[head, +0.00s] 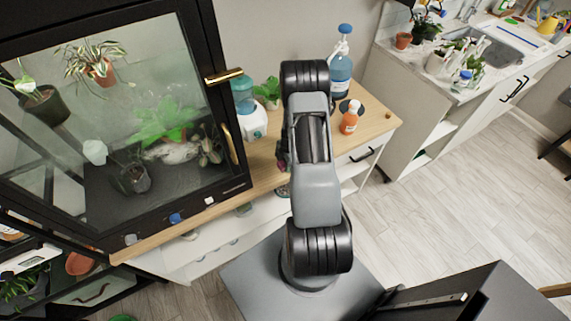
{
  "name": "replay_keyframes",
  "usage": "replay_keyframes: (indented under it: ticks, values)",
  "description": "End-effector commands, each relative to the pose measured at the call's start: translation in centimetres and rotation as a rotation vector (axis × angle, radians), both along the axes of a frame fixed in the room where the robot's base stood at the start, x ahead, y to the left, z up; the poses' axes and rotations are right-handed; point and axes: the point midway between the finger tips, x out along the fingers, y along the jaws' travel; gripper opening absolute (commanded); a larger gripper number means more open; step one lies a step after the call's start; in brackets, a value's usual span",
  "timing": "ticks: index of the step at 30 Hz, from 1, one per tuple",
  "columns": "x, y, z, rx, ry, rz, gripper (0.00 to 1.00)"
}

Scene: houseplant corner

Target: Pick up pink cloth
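I cannot make out a pink cloth for certain in the head view. A small dark reddish thing (282,152) shows at the left edge of my arm, above the wooden top of the cabinet (264,181). It is too small and too covered to name. My arm reaches out over the cabinet and hides the middle of its top. My gripper's fingers are not seen, so whether they are open or shut does not show.
A black-framed glass plant case (225,110) fills the left.

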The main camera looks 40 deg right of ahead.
Motion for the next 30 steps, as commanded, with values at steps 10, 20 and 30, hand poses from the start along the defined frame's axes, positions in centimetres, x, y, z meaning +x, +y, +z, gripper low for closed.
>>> replay_keyframes:
  ticks: [10,20,30]
  values:
    - [0.0,0.0,0.0,0.000,0.000,0.000,0.28]
    - [0.0,0.0,0.3,-0.001,-0.001,0.000,0.24]
    - [-0.8,0.0,4.2,-0.003,-0.004,-0.003,0.24]
